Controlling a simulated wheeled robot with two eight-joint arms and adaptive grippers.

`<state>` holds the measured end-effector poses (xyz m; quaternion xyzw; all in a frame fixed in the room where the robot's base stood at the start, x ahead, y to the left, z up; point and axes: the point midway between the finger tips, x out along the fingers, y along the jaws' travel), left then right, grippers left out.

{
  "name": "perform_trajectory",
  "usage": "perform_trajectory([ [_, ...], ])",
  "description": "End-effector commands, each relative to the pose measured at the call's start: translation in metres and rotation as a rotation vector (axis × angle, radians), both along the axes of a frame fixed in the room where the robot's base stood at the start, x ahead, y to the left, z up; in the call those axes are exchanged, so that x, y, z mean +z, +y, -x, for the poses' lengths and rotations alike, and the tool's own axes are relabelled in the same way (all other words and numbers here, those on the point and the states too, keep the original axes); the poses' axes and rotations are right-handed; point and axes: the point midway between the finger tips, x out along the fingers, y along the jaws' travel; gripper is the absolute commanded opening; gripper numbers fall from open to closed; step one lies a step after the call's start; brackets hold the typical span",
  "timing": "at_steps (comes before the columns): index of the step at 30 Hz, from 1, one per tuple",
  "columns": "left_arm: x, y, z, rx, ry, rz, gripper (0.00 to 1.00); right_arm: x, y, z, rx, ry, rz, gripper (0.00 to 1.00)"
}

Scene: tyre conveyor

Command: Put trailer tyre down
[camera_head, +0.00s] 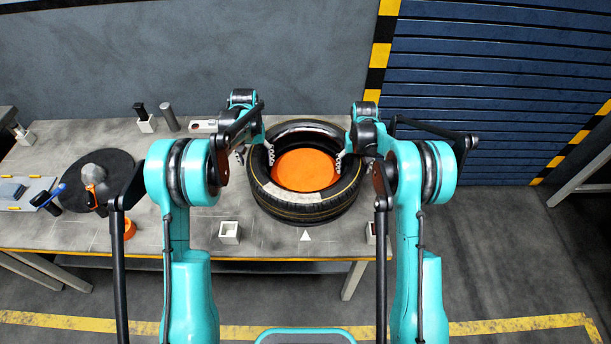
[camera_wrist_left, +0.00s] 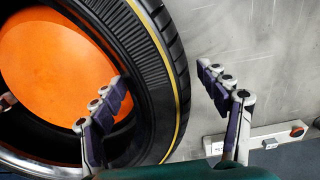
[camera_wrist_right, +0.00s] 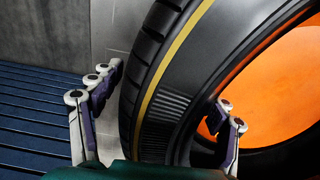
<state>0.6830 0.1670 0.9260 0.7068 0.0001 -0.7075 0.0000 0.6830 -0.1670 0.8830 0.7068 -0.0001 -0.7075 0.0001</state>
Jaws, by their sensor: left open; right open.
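The black trailer tyre (camera_head: 306,208) lies flat on the grey table, with an orange disc (camera_head: 305,170) showing through its middle. My left gripper (camera_head: 256,155) is open at the tyre's left side. In the left wrist view its fingers (camera_wrist_left: 165,95) stand either side of the tyre wall (camera_wrist_left: 150,60), one over the hole and one outside. My right gripper (camera_head: 354,155) is open at the tyre's right side. In the right wrist view its fingers (camera_wrist_right: 160,115) also straddle the tyre wall (camera_wrist_right: 165,80). Whether any finger touches the rubber I cannot tell.
On the table (camera_head: 190,235) at left are a black round mat (camera_head: 75,195), a grey-and-orange tool (camera_head: 93,178) and an orange ring (camera_head: 128,228). A white square holder (camera_head: 229,233) stands front left of the tyre. A power strip (camera_head: 204,126) lies behind. Blue slats (camera_head: 480,90) rise at right.

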Motion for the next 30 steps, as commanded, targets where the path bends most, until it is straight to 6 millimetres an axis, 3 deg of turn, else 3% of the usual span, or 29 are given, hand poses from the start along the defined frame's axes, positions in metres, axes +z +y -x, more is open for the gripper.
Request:
perform_trajectory([
  [15, 0.099, 0.000, 0.000, 0.000, 0.000, 0.000, 0.75, 0.000, 0.000, 0.000, 0.000, 0.000, 0.000, 0.75],
  [23, 0.115, 0.000, 0.000, 0.000, 0.000, 0.000, 0.75, 0.007, 0.000, 0.000, 0.000, 0.000, 0.000, 0.75],
  [30, 0.115, 0.000, 0.000, 0.000, 0.000, 0.000, 0.75, 0.054, 0.000, 0.000, 0.000, 0.000, 0.000, 0.75],
])
